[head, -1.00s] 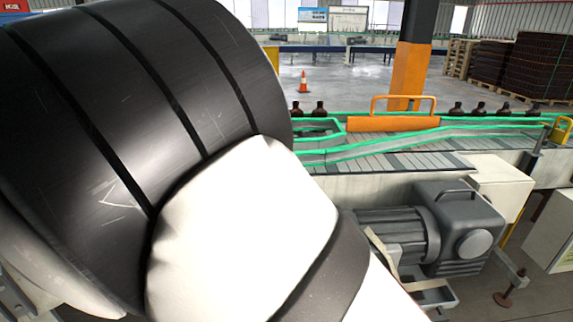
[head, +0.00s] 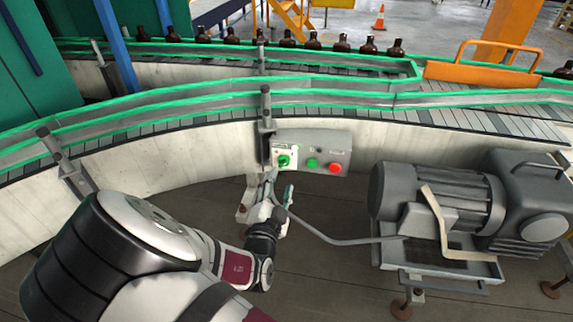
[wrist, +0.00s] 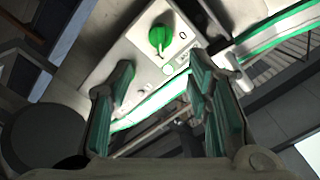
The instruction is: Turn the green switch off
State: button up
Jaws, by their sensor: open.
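The green switch (head: 284,160) is a rotary knob on a white plate at the left end of a grey control box (head: 338,142) on the conveyor's side. In the wrist view the green switch (wrist: 160,38) shows large near the top middle, beside an "O" mark, its handle upright in that picture. My gripper (head: 280,187) is just below the box in the head view. In the wrist view my gripper (wrist: 160,85) has its two green-padded fingers spread, with the switch ahead between and beyond the tips. It is open, empty and apart from the switch.
A green button (head: 311,163) and a red button (head: 335,168) sit right of the switch. A grey motor (head: 440,200) with a cable stands to the right. A metal post (head: 266,125) is close at the box's left edge. Brown bottles (head: 312,41) line the conveyor behind.

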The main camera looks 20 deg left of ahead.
aim_at(286, 164)
jog(key=x, duration=0.8)
grip_shut()
